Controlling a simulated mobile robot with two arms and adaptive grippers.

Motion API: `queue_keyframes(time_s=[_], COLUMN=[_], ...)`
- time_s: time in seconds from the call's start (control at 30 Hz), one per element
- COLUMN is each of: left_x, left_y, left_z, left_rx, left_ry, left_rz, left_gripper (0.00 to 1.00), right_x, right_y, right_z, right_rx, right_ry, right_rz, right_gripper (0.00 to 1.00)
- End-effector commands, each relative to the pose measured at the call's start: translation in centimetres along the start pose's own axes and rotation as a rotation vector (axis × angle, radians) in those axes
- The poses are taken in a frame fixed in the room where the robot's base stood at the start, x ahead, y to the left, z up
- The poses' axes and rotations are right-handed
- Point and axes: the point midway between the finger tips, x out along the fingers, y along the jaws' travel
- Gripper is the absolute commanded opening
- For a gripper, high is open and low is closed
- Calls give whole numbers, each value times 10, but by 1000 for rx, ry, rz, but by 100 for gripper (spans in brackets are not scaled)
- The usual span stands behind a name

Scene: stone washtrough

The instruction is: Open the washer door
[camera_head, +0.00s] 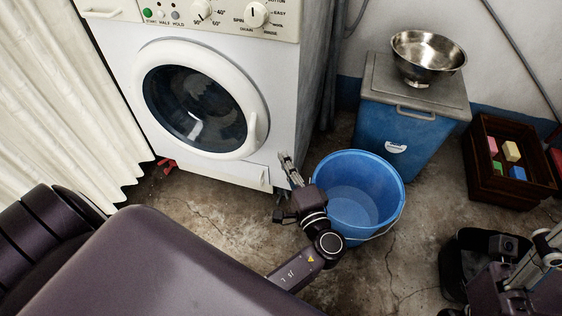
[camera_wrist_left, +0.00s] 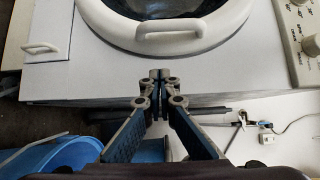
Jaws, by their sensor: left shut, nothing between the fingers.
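The white washer (camera_head: 225,180) stands at the upper left in the head view. Its round door (camera_head: 254,92), with a white rim and dark glass, looks closed. The door handle (camera_head: 252,128) is on the rim's right side; it also shows near the top of the left wrist view (camera_wrist_left: 170,36). My left gripper (camera_head: 287,165) is shut and empty, beside the washer's lower right front corner, apart from the handle. In the left wrist view its fingertips (camera_wrist_left: 160,75) meet below the handle. My right gripper (camera_head: 543,250) is partly in view at the lower right; its jaw state is unclear.
A blue bucket (camera_head: 385,170) stands right beside my left gripper. Behind it is a blue bin (camera_head: 385,125) with a grey lid and a metal bowl (camera_head: 428,57) on top. A dark crate (camera_head: 490,185) holds colored blocks. A white curtain (camera_head: 50,100) hangs left.

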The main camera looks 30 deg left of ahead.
Motion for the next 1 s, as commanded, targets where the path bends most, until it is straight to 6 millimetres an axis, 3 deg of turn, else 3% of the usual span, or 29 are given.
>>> queue_keyframes(time_s=[0.33,0.6,1.0], left_x=[77,64,62], left_y=[2,2,1], left_z=[0,32,38], left_rx=[-1,0,1], left_ry=[-2,-1,0], left_rz=[-2,2,2], left_gripper=[0,0,0], right_x=[5,9,10], right_y=[-1,-1,-2], right_z=[3,4,4], right_rx=[-8,-10,-10], right_ry=[53,65,66], right_rz=[-23,-29,-30], right_gripper=[46,46,46])
